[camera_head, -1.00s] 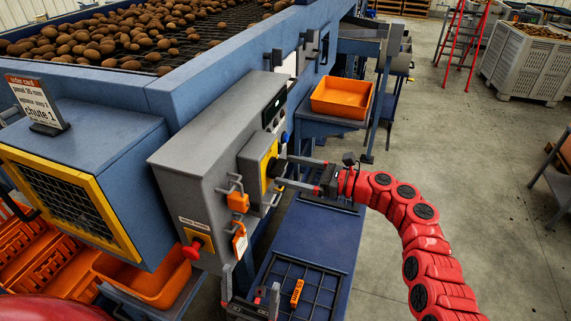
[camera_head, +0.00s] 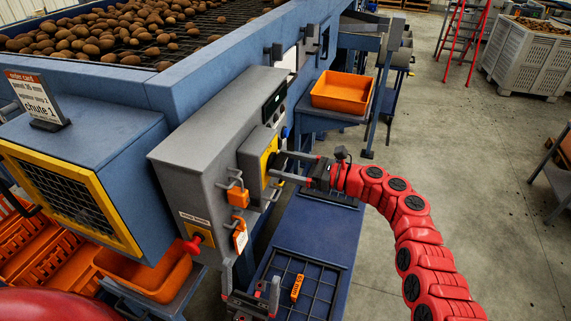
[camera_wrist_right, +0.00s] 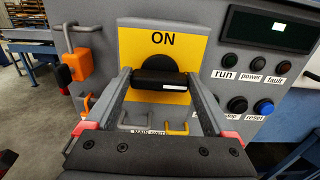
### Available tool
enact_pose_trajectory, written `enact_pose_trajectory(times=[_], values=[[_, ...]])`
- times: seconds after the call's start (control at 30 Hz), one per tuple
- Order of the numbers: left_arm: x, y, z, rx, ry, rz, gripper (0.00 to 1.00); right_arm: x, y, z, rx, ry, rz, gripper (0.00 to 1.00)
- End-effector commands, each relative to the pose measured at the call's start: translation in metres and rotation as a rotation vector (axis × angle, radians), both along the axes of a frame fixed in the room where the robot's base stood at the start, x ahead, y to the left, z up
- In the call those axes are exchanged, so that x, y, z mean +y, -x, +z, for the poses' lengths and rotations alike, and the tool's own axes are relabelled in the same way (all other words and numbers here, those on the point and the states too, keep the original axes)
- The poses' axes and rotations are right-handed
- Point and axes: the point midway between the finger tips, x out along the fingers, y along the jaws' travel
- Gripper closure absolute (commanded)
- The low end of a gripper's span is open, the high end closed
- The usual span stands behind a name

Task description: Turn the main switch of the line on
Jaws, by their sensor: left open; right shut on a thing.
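The main switch is a black handle (camera_wrist_right: 160,82) on a yellow plate (camera_wrist_right: 190,48) with "ON" printed above it. In the right wrist view the handle lies roughly level across the plate. My right gripper (camera_head: 276,164) is shut on this handle, with one finger at each end of it in the right wrist view (camera_wrist_right: 161,88). In the head view the fingers hide most of the switch, on the side of the grey control cabinet (camera_head: 215,150). My left gripper (camera_head: 250,287) is open and empty, low in front of the cabinet.
Orange padlocks (camera_head: 238,197) hang beside the switch. A red knob (camera_head: 193,247) sits lower on the cabinet. Run, reset and other buttons (camera_wrist_right: 264,107) are right of the switch. An orange tray (camera_head: 341,92) stands beyond. The concrete floor at right is clear near my arm.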

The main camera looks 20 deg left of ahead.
Motion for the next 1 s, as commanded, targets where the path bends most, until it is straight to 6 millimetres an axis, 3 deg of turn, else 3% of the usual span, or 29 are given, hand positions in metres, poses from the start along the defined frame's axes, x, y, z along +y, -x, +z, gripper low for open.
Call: enact_pose_trajectory(times=[0.37,1.0], values=[[0.000,0.000,-0.018,0.000,0.000,0.000,0.00,0.001,0.001,-0.005,-0.142,0.005,0.002,0.68],[0.000,0.000,-0.088,0.000,0.000,0.000,0.00,0.001,0.004,-0.008,-0.734,0.025,0.004,0.68]])
